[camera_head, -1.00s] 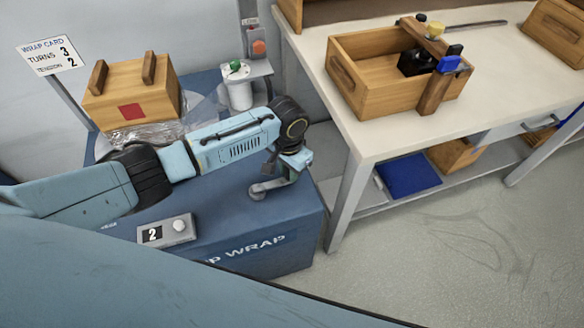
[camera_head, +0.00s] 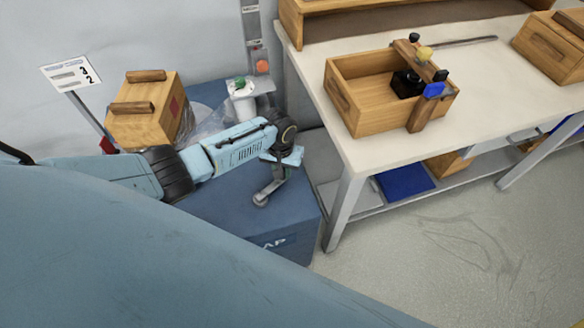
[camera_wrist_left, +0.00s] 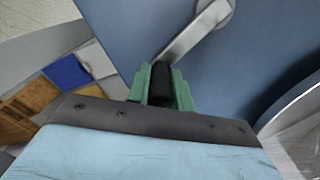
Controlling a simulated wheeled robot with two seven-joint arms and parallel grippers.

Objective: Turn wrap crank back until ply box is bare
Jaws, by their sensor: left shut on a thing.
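The ply box (camera_head: 140,122) stands on the wrapping machine at left, behind my left arm. It has two wooden top battens and a red square on its right-hand face. Clear film (camera_head: 205,122) stretches between the box and the white film roll (camera_head: 241,100); the box's lower part is mostly hidden by my arm. The metal wrap crank (camera_head: 268,192) is on the blue machine top. My left gripper (camera_head: 284,160) is at its free end. In the left wrist view, the green fingers (camera_wrist_left: 163,86) are shut on the dark crank handle (camera_wrist_left: 164,77). My right gripper is out of view.
A wrap card (camera_head: 70,73) stands on a post at left. A white bench (camera_head: 370,152) at right bears an open wooden crate (camera_head: 352,98) with clamp-like parts. An orange button (camera_head: 262,66) is on the upright behind the roll. Floor at lower right is clear.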

